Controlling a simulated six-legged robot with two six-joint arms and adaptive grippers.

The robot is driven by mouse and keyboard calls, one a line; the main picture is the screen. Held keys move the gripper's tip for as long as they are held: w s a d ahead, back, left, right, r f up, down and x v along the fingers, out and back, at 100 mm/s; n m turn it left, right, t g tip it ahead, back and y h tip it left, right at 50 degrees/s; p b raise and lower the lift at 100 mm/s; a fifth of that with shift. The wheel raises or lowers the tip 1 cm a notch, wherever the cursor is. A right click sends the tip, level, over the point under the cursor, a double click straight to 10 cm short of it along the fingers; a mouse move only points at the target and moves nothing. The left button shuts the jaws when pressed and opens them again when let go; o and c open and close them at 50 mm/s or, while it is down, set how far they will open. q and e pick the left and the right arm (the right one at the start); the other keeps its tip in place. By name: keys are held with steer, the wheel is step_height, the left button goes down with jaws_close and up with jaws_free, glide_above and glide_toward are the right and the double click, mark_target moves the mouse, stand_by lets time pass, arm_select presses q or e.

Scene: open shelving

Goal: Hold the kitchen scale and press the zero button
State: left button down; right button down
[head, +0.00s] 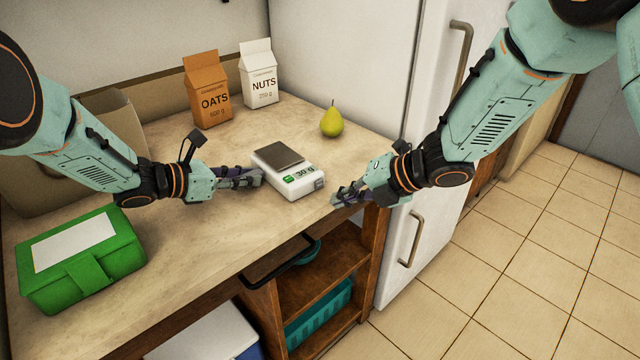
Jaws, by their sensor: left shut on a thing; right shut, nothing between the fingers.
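The white kitchen scale (290,188) sits on the counter near its front edge, with a dark weighing plate on top and nothing on it. Its front face has a display that seems to read 30 g, and a small green patch beside the digits. My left gripper (256,177) is shut on the scale at its left side. My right gripper (338,197) is shut and empty, just right of the scale's front right corner, by the counter edge. I cannot tell whether it touches the scale. Both grippers' fingertips are small in view.
A green box (120,262) with a white label is at the left front. The oats carton (207,90), nuts carton (259,75) and a pear (332,122) stand behind the scale. A white fridge (350,60) borders the counter's right. Shelves with a teal basket (318,318) are below.

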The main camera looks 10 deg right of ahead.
steer(key=shift+w+a, duration=0.4)
steer(key=shift+w, duration=0.2)
steer(key=shift+w+a, duration=0.35)
steer(key=shift+w, duration=0.25)
stand_by(0.6)
steer(key=shift+w+a, duration=0.25)
steer(key=shift+w, duration=0.1)
steer(key=shift+w+a, duration=0.2)
steer(key=shift+w, duration=0.2)
stand_by(0.8)
stand_by(0.3)
steer(key=shift+s+d, duration=0.45)
steer(key=shift+s, duration=0.3)
steer(key=shift+s+d, duration=0.7)
steer(key=shift+s, duration=0.35)
steer(key=shift+s+d, duration=0.7)
steer(key=shift+s, duration=0.35)
